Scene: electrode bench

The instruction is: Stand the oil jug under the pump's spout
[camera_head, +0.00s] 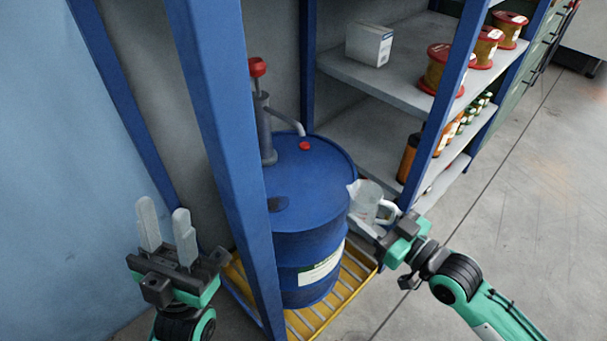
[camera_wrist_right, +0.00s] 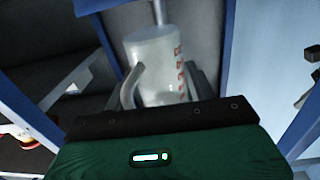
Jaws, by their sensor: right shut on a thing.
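The oil jug (camera_head: 366,197) is a pale translucent vessel with a white handle. It is beside the right side of the blue drum (camera_head: 315,190), at about the height of its upper part. My right gripper (camera_head: 378,226) is shut on the jug; in the right wrist view the jug (camera_wrist_right: 158,62) is between the fingers, with red marks on its side. The grey hand pump (camera_head: 266,130) with a red knob stands on the drum. Its curved spout (camera_head: 287,119) reaches right over the drum top. My left gripper (camera_head: 165,215) is open and empty, left of the blue post.
The drum stands on a yellow slatted tray (camera_head: 350,285). A blue post (camera_head: 225,130) rises between my left gripper and the drum. Shelves (camera_head: 385,80) with red-ended spools (camera_head: 440,72) and a white box (camera_head: 369,44) stand behind. The floor at right is clear.

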